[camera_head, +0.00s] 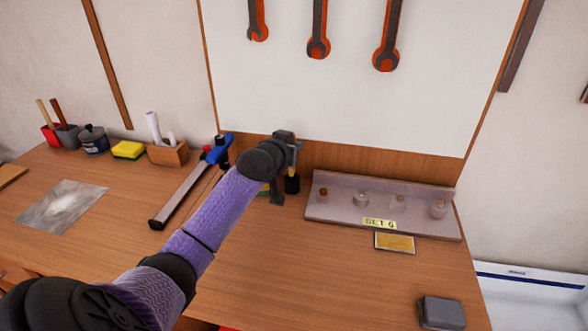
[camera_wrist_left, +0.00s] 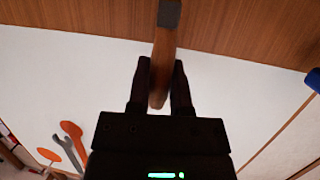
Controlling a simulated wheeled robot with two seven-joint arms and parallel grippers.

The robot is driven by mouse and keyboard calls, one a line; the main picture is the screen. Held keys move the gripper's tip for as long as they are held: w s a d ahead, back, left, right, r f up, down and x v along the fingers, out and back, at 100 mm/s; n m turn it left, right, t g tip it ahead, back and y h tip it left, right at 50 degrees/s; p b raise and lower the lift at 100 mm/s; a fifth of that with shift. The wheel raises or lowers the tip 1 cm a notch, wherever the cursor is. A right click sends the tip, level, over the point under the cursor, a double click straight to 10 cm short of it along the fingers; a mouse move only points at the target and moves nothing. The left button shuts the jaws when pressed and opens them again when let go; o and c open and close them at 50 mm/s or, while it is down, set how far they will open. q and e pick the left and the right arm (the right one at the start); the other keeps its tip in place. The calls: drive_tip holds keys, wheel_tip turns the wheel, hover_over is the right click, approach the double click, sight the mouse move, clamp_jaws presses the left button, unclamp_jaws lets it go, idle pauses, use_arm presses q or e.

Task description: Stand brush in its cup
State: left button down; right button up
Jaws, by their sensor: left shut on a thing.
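My left gripper (camera_head: 293,152) is over the back of the bench, near the wooden strip below the white board. In the left wrist view my left gripper (camera_wrist_left: 160,85) is shut on the brush (camera_wrist_left: 164,55), a brown wooden handle with a dark, square end pointing away from the fingers. In the head view the brush's dark end (camera_head: 292,184) shows below the gripper; whether it touches the bench I cannot tell. At the far left stand a red cup (camera_head: 49,137) and a grey cup (camera_head: 68,137), each with a stick in it. Which cup is the brush's own is unclear. My right gripper is not in view.
A grey rack (camera_head: 330,207) with several small weights stands right of the gripper. A blue-handled tool (camera_head: 185,190), a wooden box (camera_head: 168,155), a sponge (camera_head: 128,150) and a dark pot (camera_head: 93,140) lie to the left. The front middle of the bench is clear.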

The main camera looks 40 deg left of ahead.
use_arm(q)
wheel_tip(320, 180, down, 4)
drive_tip(key=shift+r+b, duration=0.15)
drive_tip(key=shift+b, duration=0.25)
drive_tip(key=shift+r, duration=0.1)
drive_tip(key=shift+f, duration=0.55)
drive_tip(key=c, duration=0.5)
unclamp_jaws()
drive_tip(key=shift+c, duration=0.2)
